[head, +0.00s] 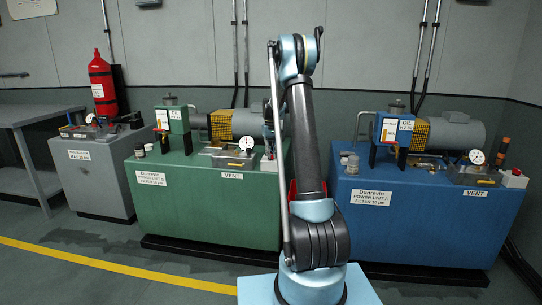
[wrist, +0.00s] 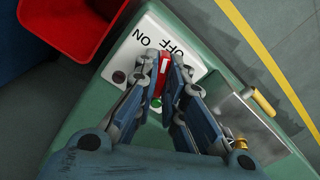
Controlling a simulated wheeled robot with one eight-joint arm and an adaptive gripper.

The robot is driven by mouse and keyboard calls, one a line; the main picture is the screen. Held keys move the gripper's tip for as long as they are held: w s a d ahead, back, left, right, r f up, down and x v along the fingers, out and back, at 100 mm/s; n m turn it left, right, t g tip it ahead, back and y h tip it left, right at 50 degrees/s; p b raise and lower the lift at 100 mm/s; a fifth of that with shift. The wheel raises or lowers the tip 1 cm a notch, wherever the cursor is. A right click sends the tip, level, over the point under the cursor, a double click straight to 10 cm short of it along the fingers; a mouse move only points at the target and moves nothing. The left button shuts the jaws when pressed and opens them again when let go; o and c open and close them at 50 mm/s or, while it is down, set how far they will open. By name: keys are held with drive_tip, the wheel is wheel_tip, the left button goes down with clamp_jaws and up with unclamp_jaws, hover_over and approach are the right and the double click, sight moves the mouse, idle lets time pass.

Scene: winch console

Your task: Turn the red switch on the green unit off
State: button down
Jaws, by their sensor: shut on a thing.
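The green unit (head: 208,205) stands left of my arm in the head view, with a white switch box (head: 267,164) at its right end. In the wrist view, the white switch box (wrist: 135,50) carries ON and OFF labels, a dark round part (wrist: 118,76) and a green round part (wrist: 156,103). The red switch (wrist: 164,63) stands between the two labels. My gripper (wrist: 165,68) is shut on the red switch, with one finger on each side. Which position the switch is in I cannot tell. In the head view my arm hides the switch.
A red bin (wrist: 65,25) is close beside the switch box. A gauge (head: 246,143) and metal tray stand left of the box on the green unit. The blue unit (head: 425,215) stands to the right, with a similar white box (head: 514,178). A grey unit (head: 95,175) is left.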

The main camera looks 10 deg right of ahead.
drive_tip(key=m, duration=0.5)
drive_tip(key=shift+m, duration=0.3)
idle(0.4)
drive_tip(key=c, duration=1.7)
unclamp_jaws()
wheel_tip(320, 180, up, 12)
drive_tip(key=shift+f, duration=0.1)
